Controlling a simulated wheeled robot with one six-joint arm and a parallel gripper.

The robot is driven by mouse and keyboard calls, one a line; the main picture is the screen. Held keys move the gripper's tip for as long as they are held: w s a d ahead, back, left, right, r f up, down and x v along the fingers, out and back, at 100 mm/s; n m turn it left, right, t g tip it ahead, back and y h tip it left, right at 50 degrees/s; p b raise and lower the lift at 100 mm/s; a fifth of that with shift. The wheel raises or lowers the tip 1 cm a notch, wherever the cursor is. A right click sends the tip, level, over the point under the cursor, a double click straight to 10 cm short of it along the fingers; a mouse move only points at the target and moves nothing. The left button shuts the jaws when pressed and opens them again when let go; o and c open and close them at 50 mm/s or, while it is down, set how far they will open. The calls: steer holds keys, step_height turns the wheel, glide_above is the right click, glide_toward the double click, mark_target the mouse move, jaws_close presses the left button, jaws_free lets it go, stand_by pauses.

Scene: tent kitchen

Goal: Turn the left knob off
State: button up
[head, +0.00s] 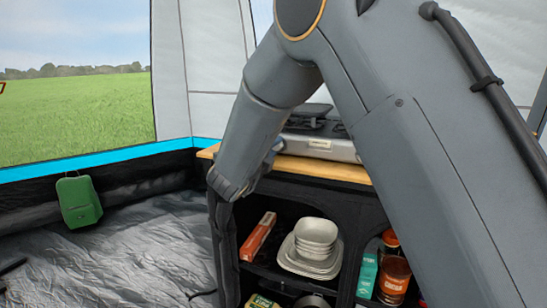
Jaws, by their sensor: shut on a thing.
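The grey camping stove (335,149) stands on the wooden top of the cabinet. My arm covers its left part and its right end. My gripper (275,152) shows only in part, behind my forearm, at the stove's left front. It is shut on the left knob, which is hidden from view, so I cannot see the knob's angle. A dark pan support and a burner show on top of the stove. No flame is visible.
The wooden counter edge (320,168) runs below the stove. Open shelves underneath hold stacked white bowls and plates (313,245), a red box (258,236) and bottles (393,275). A green case (78,202) is at the tent wall. The left floor is mostly clear.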

steer(key=m+b, duration=0.1)
steer(key=b, duration=0.1)
steer(key=m+b, duration=0.2)
steer(key=shift+f+m, duration=0.25)
steer(key=shift+m, duration=0.05)
steer(key=m+b, duration=0.4)
steer(key=b, duration=0.2)
steer(key=shift+r+m, duration=0.15)
steer(key=shift+m, duration=0.15)
steer(key=shift+b, duration=0.3)
steer(key=o, duration=1.1)
steer(key=shift+r, duration=0.1)
steer(key=shift+c, duration=0.2)
steer(key=p+v, duration=0.1)
steer(key=v, duration=0.6)
steer(key=shift+s+a, duration=0.15)
steer(key=shift+s, duration=0.2)
